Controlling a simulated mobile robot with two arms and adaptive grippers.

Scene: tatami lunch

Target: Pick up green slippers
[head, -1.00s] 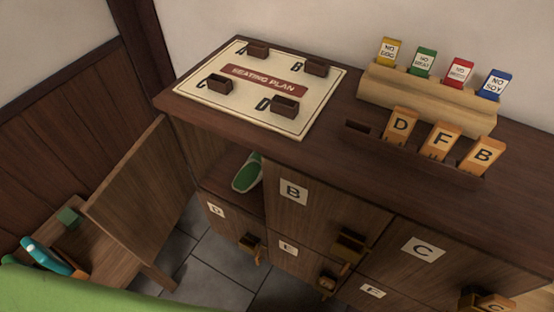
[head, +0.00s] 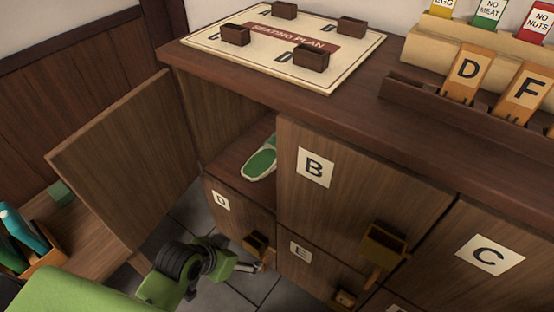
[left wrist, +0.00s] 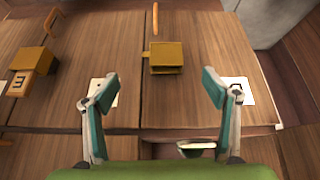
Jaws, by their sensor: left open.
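The green slippers (head: 261,161), green inside with a pale rim, lie in the open upper-left compartment of the wooden cabinet. Their far part is hidden in shadow and behind the B door, and I cannot clearly separate the two. My left gripper (head: 246,267) is low in front of the D door, below and apart from the slippers. In the left wrist view my left gripper (left wrist: 159,88) is open and empty, with its fingers spread. A pale and green slipper edge (left wrist: 196,148) shows there, low in the dark opening. My right gripper is not in view.
The open door (head: 115,160) stands out left of the compartment. The B door (head: 350,190) is shut, with a protruding box-like holder (head: 383,243). The seating plan board (head: 340,72) lies on the cabinet top. A box with teal items (head: 35,262) is at left.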

